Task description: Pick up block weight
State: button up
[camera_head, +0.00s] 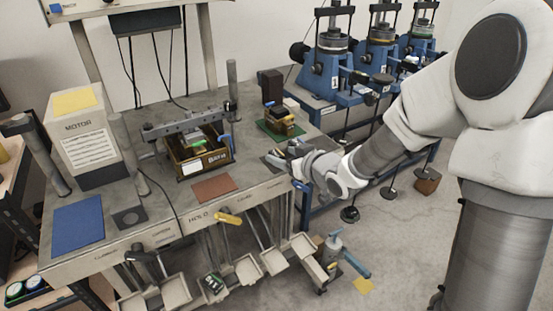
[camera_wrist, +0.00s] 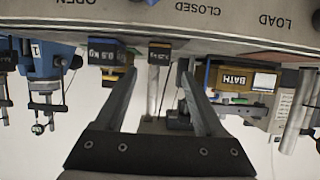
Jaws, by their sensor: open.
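In the wrist view a dark block with a weight label (camera_wrist: 106,52) shows left of the fingers, with yellow and blue parts around it. A second, smaller dark labelled block (camera_wrist: 160,51) shows between the fingertips, farther off. In the head view a small stack of dark and yellow blocks (camera_head: 279,116) stands on a green mat (camera_head: 283,136). I cannot tell which of these is the block weight. My gripper (camera_head: 274,157) is at the bench's right front edge, in front of the mat. In the wrist view its fingers (camera_wrist: 159,76) are apart with nothing held between them.
A BATH box (camera_head: 203,160) stands left of my gripper, with a brown pad (camera_head: 214,188) before it. A tall dark block (camera_head: 271,86) stands behind the mat. Levers and pale trays (camera_head: 248,270) hang below the front edge. Blue machines (camera_head: 333,70) stand behind right.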

aim_at(277, 154)
jog(key=x, duration=0.4)
jog(key=shift+w+f+b, duration=0.2)
jog(key=shift+f+b, duration=0.15)
grip_shut()
